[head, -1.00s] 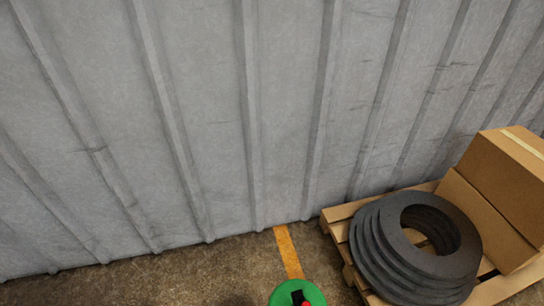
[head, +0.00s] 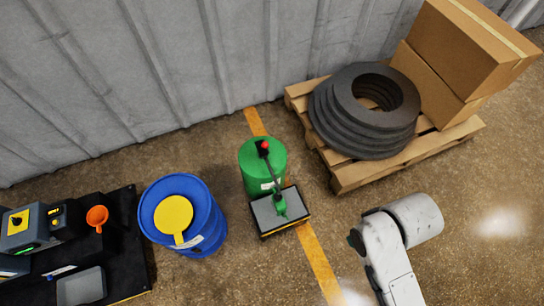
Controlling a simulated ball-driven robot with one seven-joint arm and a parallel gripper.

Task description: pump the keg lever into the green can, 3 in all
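A green drum-shaped keg (head: 256,180) stands upright on the floor near the middle of the head view. A dark lever (head: 271,164) with a red knob (head: 263,146) shows over its top and slants toward the lower right. A small green object (head: 280,203), perhaps the green can, is at the near side of the keg, over a grey-topped low stand (head: 265,216). From above I cannot tell whether the lever touches it. My arm, white and grey, shows at the lower right, well apart from the keg. My gripper cannot be made out.
A blue drum (head: 211,230) with a yellow paddle-shaped piece (head: 174,215) stands left of the keg. A black bench (head: 124,217) with an orange funnel (head: 97,216) is at far left. A pallet (head: 350,179) with dark rings (head: 335,125) and boxes (head: 470,45) is at upper right.

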